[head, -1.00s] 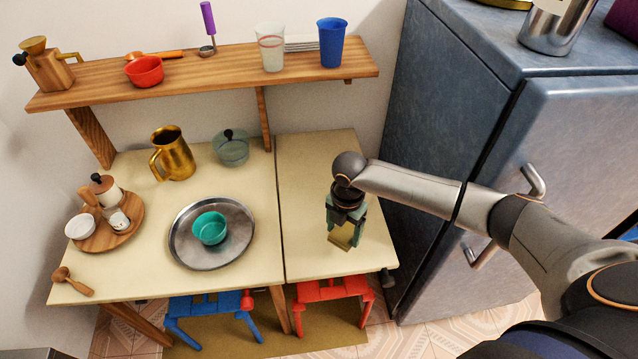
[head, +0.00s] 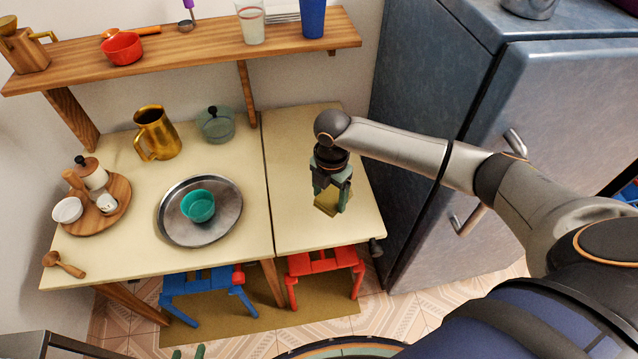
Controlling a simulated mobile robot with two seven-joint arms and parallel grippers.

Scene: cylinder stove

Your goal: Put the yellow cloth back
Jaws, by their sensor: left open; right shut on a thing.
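The yellow cloth (head: 327,208) is a small olive-yellow piece at the fingertips of my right gripper (head: 331,193). That gripper is shut on it and points down over the right-hand counter section (head: 295,225). The fingers hide part of the cloth, and I cannot tell whether it touches the counter. The green fingertips of my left gripper (head: 188,353) just show at the bottom edge, apart and empty, in front of the counter and low in the picture. The rest of that gripper is out of frame.
A steel tray (head: 172,228) with a teal bowl (head: 198,206) sits on the left counter section, near a gold pitcher (head: 156,133). A wooden shelf (head: 185,45) hangs above. A blue-grey fridge (head: 425,105) stands right. Blue and red stools (head: 323,264) stand below.

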